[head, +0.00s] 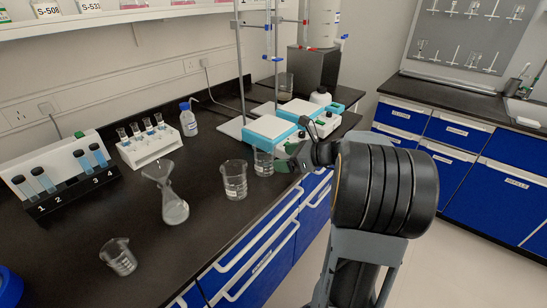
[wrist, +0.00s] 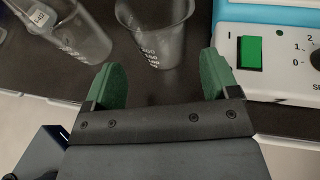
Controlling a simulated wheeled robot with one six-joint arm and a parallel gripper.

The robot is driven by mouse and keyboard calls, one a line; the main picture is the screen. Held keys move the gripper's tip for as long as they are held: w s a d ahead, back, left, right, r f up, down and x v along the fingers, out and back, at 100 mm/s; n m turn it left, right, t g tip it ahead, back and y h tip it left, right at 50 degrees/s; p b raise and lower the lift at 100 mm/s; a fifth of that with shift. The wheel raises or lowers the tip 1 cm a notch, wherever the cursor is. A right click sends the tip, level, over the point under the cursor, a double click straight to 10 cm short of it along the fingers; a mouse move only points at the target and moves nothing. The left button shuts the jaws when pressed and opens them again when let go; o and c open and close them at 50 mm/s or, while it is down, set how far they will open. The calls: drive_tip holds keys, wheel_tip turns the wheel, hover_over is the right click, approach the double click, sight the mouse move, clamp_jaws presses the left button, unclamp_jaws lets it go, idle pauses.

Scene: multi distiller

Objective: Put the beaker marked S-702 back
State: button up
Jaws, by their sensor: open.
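No beaker label reads clearly as S-702. A clear glass beaker (head: 263,161) stands on the black bench beside the front stirrer. In the wrist view this beaker (wrist: 155,32) is just beyond my fingertips, between their lines, and looks empty. A third beaker (head: 120,258) stands near the bench's front left. My gripper (wrist: 161,74), with green fingers, is open and empty, low at the bench edge; it also shows in the head view (head: 284,158).
Two stirrers (head: 271,133) with stands are to the right. A flask with a funnel (head: 174,208), a test tube rack (head: 150,146), a wash bottle (head: 188,122) and a numbered vial rack (head: 66,186) stand left. A shelf (head: 130,17) with labelled spots runs above.

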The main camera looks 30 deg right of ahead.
drive_tip(key=v, duration=0.5)
drive_tip(key=s+a+f+n+g+h, duration=0.3)
drive_tip(key=s+a+n, duration=0.3)
drive_tip(key=n, duration=0.8)
drive_tip(key=s+a+f+n+g+h, duration=0.4)
drive_tip(key=s+a+n, duration=0.3)
drive_tip(key=a+n, duration=0.4)
drive_tip(key=n+h, duration=0.1)
drive_tip(key=n, duration=0.2)
drive_tip(key=shift+s+a+g, duration=0.2)
drive_tip(key=shift+s+g, duration=0.1)
drive_tip(key=shift+f, duration=0.1)
